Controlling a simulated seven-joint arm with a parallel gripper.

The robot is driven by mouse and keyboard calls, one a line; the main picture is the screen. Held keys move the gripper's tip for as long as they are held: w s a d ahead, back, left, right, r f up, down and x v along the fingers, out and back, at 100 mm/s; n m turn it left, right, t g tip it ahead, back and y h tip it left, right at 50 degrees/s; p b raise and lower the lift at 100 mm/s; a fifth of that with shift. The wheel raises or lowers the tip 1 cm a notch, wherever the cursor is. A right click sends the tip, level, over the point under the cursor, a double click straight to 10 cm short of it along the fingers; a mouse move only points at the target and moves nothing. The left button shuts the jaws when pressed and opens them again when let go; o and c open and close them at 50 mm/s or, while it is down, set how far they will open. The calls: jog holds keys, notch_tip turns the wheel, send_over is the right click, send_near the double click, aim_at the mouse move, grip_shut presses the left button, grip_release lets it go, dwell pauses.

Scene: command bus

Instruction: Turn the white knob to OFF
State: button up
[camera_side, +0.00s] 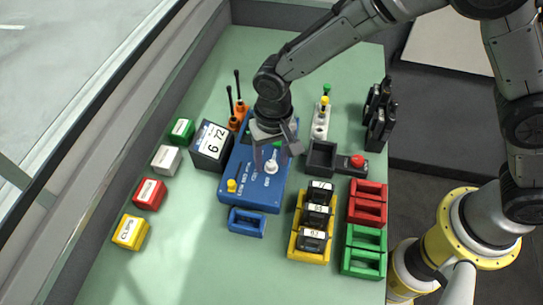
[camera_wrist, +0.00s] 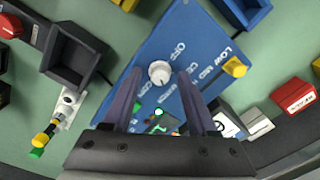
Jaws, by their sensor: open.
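The white knob (camera_side: 271,167) sits on the top of the blue control box (camera_side: 262,190) in the middle of the table. In the wrist view the white knob (camera_wrist: 159,73) is just ahead of my fingertips, with a printed "OFF" beside it on the blue panel (camera_wrist: 190,40). My gripper (camera_side: 268,150) is above the box, close to the knob. In the wrist view my gripper (camera_wrist: 158,82) is open, with one finger on each side of the knob. I cannot tell whether either finger touches it.
A display block (camera_side: 211,146) and orange-handled tools (camera_side: 240,110) stand left of the box. Dark tray (camera_side: 321,158), red button (camera_side: 357,161) and several coloured holders, including the yellow one (camera_side: 296,243), lie right. Labelled blocks, such as the yellow one (camera_side: 130,232), line the left edge.

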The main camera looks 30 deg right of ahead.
grip_shut()
jog(key=shift+n, duration=0.3)
jog(key=n, duration=1.1)
jog(key=shift+n, duration=0.3)
jog(key=n, duration=1.1)
jog(key=shift+r+n, duration=0.1)
jog(key=shift+n, duration=0.2)
dwell(0.3)
grip_release()
